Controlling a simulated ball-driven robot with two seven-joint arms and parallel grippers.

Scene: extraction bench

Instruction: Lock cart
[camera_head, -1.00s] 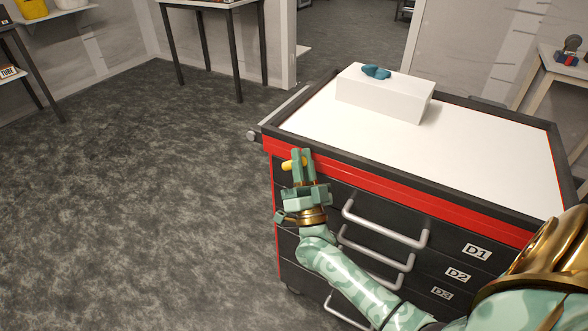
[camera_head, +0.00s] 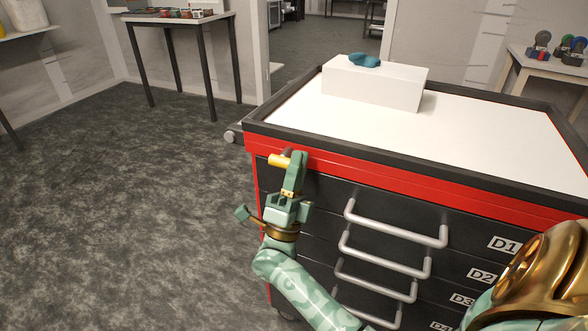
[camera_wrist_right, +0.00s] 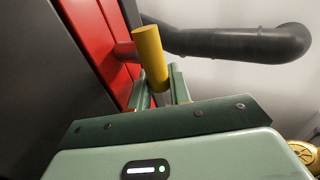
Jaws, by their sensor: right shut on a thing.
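The cart (camera_head: 350,193) is a dark drawer cabinet with a red band (camera_head: 400,171) and a white top with a raised dark rim. A yellow lever (camera_head: 278,160) sticks out at the front left corner, by the red band; it shows as a yellow cylinder in the wrist view (camera_wrist_right: 151,58). My right gripper (camera_head: 293,170) is at this corner, shut on the lever, with its fingers on either side of it in the wrist view (camera_wrist_right: 158,90). The lever's base is partly hidden. My left gripper is out of view.
A white box (camera_head: 372,88) with a teal object (camera_head: 364,60) on it stands on the cart top. Silver drawer handles (camera_head: 395,224) project from the front. Side tables stand at the back left (camera_head: 180,18) and right (camera_head: 545,62). The floor at left is clear.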

